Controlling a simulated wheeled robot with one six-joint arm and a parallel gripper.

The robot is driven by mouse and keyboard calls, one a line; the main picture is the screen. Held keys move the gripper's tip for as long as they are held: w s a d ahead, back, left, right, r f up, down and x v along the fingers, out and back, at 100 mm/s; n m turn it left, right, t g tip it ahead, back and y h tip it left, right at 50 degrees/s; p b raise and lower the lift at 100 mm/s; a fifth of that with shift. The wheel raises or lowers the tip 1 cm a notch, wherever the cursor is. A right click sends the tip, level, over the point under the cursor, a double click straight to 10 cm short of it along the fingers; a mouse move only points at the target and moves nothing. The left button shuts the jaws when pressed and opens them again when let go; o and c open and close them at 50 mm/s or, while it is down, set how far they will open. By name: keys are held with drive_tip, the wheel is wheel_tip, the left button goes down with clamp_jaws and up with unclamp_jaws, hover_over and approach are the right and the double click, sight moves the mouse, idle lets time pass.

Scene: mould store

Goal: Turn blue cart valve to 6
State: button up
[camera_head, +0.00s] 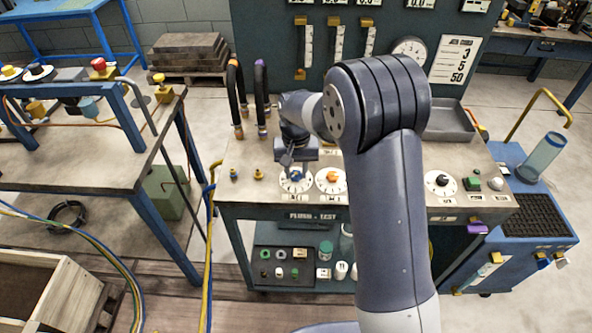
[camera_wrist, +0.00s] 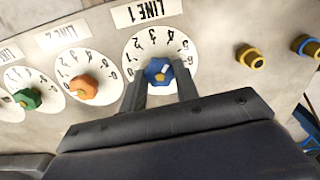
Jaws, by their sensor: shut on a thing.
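The blue valve knob (camera_wrist: 158,71) sits at the centre of a white numbered dial (camera_wrist: 134,54) labelled LINE 1 in the wrist view. My gripper (camera_wrist: 160,84) is shut on the blue knob, one finger on each side. A pale mark shows on the knob, but I cannot tell which number it points to. In the head view my gripper (camera_head: 296,168) reaches down onto the blue knob's dial (camera_head: 290,187) at the front left of the cart top. The gripper partly hides the knob there.
An orange knob (camera_wrist: 84,87) and a green knob (camera_wrist: 28,98) sit on neighbouring dials. Brass fittings (camera_wrist: 250,57) stand on the other side. A black knob (camera_head: 441,180) is farther right.

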sight(296, 173)
drive_tip(key=m, duration=0.5)
drive_tip(key=shift+m, duration=2.4)
drive_tip(key=o, duration=1)
drive_tip(key=shift+c, duration=0.2)
drive_tip(key=shift+r, duration=0.1)
wheel_tip(296, 173, up, 11)
drive_tip(key=shift+f+b, duration=0.2)
drive_tip(key=shift+b, duration=0.2)
